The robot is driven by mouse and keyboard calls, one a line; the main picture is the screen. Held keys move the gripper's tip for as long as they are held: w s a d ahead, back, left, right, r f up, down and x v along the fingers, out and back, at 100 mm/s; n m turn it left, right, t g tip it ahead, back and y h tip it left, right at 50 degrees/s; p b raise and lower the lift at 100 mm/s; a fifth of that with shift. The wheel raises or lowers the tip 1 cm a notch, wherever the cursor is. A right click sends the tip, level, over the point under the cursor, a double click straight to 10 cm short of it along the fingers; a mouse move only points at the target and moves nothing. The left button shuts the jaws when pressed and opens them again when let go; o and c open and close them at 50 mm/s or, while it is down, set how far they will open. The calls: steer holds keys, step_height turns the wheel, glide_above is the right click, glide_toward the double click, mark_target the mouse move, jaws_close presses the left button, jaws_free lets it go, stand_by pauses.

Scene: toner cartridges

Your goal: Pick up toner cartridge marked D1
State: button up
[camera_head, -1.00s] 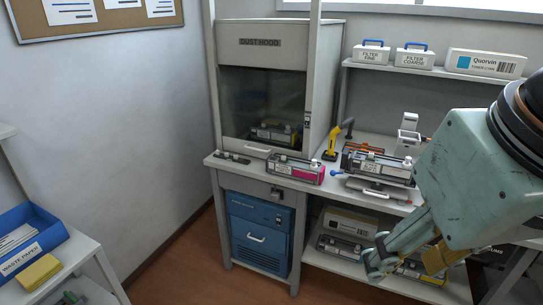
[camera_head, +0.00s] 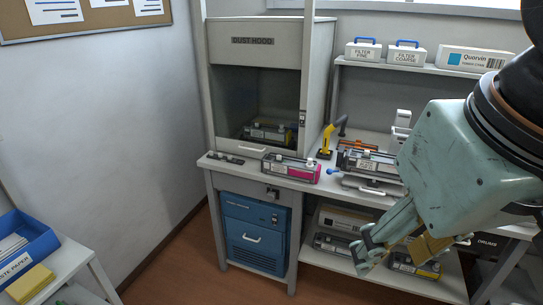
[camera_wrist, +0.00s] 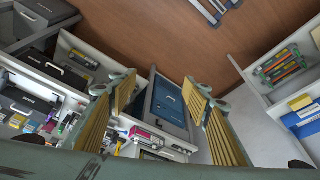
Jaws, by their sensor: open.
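Several toner cartridges are in view, but I cannot read D1 on any of them. A grey cartridge with a magenta end (camera_head: 291,168) lies on the bench front; it also shows in the wrist view (camera_wrist: 152,139). Another cartridge (camera_head: 268,132) sits inside the dust hood. A grey one (camera_head: 366,161) rests at the bench's right part. Dark cartridges lie on the lower shelf, one at its left (camera_head: 337,245) and a yellow-marked one (camera_head: 414,265) at its right, partly behind my gripper. My gripper (camera_head: 362,252) is open and empty in front of the bench; its spread fingers show in the wrist view (camera_wrist: 160,84).
The dust hood (camera_head: 257,41) stands on the bench's left, over a blue cabinet (camera_head: 254,238). A yellow tool (camera_head: 327,141) stands beside the hood. Filter boxes (camera_head: 408,54) sit on the upper shelf. A blue waste paper tray (camera_head: 35,246) is at left. Floor between is clear.

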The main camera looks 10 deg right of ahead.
steer(key=w+r+n+p, duration=0.2)
steer(key=w+r+p, duration=0.1)
steer(key=w, duration=0.9)
steer(key=w+r+n+g+p, duration=0.1)
steer(key=w+r+n+p, duration=0.2)
steer(key=w, duration=1)
steer(key=w+r+n+p, duration=0.2)
steer(key=w+p, duration=0.2)
steer(key=w, duration=0.8)
steer(key=w+f+n+p, duration=0.2)
steer(key=w+f, duration=0.4)
steer(key=w, duration=0.4)
steer(key=w+f+n+p, duration=0.2)
steer(key=w+f+p, duration=0.2)
steer(key=w+f, duration=0.3)
steer(key=w+f+n+g+p, duration=0.1)
steer(key=w+f+n+p, duration=0.1)
steer(key=w+f, duration=0.5)
steer(key=shift+w+d+f+n+p, duration=0.3)
steer(key=shift+w+p, duration=0.6)
steer(key=shift+w, duration=2.5)
steer(key=shift+f, duration=0.15)
glide_above(292, 163)
steer(key=shift+f, duration=3.9)
